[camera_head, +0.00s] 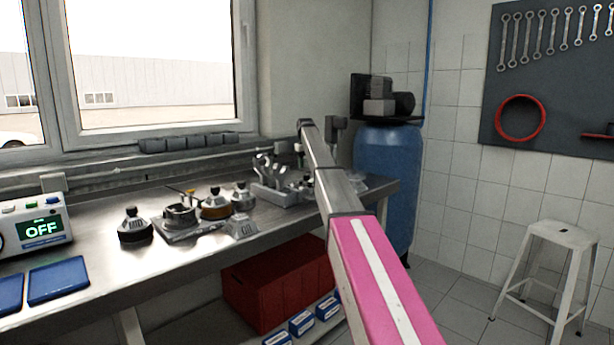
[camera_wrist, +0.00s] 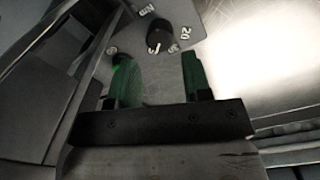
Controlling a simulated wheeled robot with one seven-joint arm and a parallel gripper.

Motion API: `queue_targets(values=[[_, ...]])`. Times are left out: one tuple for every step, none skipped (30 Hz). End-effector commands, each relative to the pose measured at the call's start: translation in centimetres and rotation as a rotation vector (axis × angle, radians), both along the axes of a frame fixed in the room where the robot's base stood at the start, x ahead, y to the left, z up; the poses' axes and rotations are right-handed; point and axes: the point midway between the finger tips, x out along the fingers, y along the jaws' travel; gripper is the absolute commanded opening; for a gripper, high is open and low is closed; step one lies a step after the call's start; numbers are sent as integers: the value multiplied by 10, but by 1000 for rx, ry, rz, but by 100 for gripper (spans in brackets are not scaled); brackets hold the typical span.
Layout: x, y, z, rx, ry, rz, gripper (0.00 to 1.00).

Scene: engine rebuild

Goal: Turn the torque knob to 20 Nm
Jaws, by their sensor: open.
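The torque knob (camera_wrist: 158,35) is a round black knob with a small white pointer mark. It sits on a grey panel (camera_wrist: 195,14) with white markings around it; "20" (camera_wrist: 186,32) reads to its right and "Nm" (camera_wrist: 147,10) above it. The pointer's side faces the bottom of the wrist view, away from the "20". My gripper (camera_wrist: 156,62) has two green fingers, spread apart and empty. The knob appears just beyond the fingertips and between their lines; contact cannot be told. In the head view I cannot clearly make out the knob or my gripper.
Blue pads (camera_head: 58,281) lie at the front left. A blue tank (camera_head: 390,160) stands beyond the bench, and a white stool (camera_head: 556,236) at right.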

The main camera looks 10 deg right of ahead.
Motion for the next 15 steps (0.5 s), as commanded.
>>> queue_targets(values=[[-1, 0, -10, 0, 1, 0, 45], [-1, -1, -15, 0, 0, 0, 45], [-1, -1, -23, 0, 0, 0, 45], [-1, -1, -28, 0, 0, -1, 45], [-1, -1, -33, 0, 1, -1, 45], [-1, -1, -39, 0, 1, -1, 45], [0, -1, -42, 0, 0, -1, 45], [0, -1, -45, -1, 0, -1, 45], [0, -1, -48, -1, -1, -1, 45], [0, -1, -50, -1, -1, -1, 45], [0, -1, -52, -1, -1, -1, 45], [0, -1, -53, -1, -1, -1, 45], [0, -1, -54, -1, -1, -1, 45], [0, -2, -54, -1, -1, -1, 45], [0, -2, -54, -1, -2, -1, 45]])
